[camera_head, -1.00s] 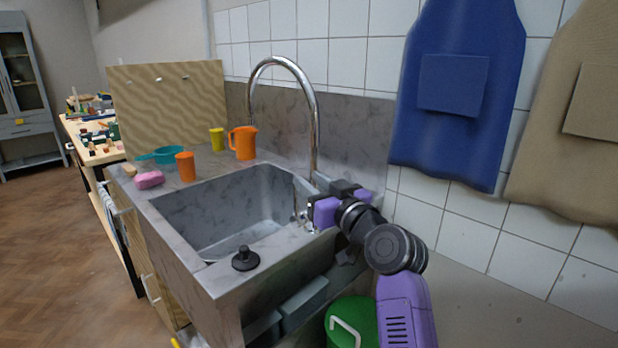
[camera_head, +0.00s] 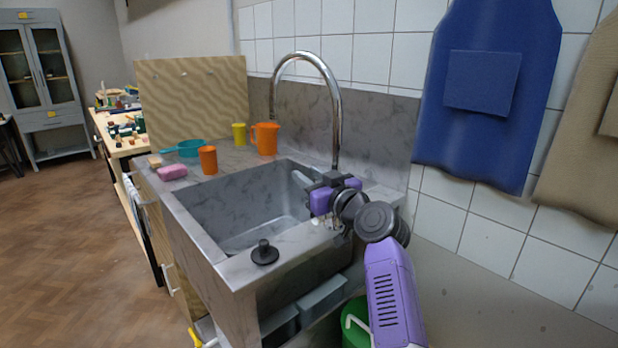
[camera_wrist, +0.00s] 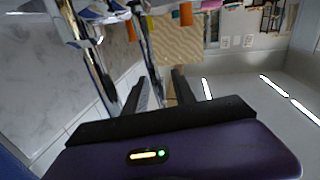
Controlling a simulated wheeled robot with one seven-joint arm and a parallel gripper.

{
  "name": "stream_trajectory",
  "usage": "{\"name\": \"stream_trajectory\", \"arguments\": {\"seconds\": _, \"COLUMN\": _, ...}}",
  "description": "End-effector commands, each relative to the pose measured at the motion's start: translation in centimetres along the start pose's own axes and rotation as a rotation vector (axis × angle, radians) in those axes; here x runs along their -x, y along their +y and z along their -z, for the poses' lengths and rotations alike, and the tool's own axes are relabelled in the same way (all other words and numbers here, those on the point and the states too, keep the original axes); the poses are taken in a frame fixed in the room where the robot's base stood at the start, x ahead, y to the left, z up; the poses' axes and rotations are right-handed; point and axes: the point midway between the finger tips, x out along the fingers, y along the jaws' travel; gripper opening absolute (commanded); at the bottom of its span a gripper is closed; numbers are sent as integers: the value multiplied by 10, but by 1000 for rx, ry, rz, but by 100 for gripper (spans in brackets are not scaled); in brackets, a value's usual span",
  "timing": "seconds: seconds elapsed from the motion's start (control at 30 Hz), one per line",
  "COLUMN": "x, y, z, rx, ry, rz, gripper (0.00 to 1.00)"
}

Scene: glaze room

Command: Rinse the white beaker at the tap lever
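No white beaker can be made out in either view. The chrome gooseneck tap (camera_head: 337,110) rises behind the grey stone sink (camera_head: 210,255), and chrome pipes also show in the wrist view (camera_wrist: 98,80). I cannot make out the tap lever for certain; my gripper and wrist cover the area by the tap's foot. My gripper (camera_head: 308,183) is over the right side of the basin, in front of the tap. In the wrist view its two dark fingers (camera_wrist: 160,88) stand apart, with nothing seen held between them.
On the left counter are an orange cup (camera_head: 208,160), orange jug (camera_head: 265,139), yellow cup (camera_head: 240,134), teal pan (camera_head: 190,148) and pink sponge (camera_head: 172,172). A black plug (camera_head: 265,252) sits on the front rim. A green bin (camera_head: 353,318) is below; aprons (camera_head: 487,90) hang right.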

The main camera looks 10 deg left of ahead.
Motion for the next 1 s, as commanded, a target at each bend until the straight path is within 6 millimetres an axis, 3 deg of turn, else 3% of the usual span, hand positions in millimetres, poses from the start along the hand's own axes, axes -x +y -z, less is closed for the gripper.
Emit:
{"name": "stream_trajectory", "arguments": {"seconds": 0.27, "x": -1, "y": 0, "z": 0, "rx": -1, "ry": -1, "rz": 0, "gripper": 32}}
{"name": "stream_trajectory", "arguments": {"seconds": 0.43, "x": -1, "y": 0, "z": 0, "rx": -1, "ry": -1, "rz": 0, "gripper": 0}}
{"name": "stream_trajectory", "arguments": {"seconds": 1.0, "x": -1, "y": 0, "z": -1, "rx": -1, "ry": -1, "rz": 0, "gripper": 0}}
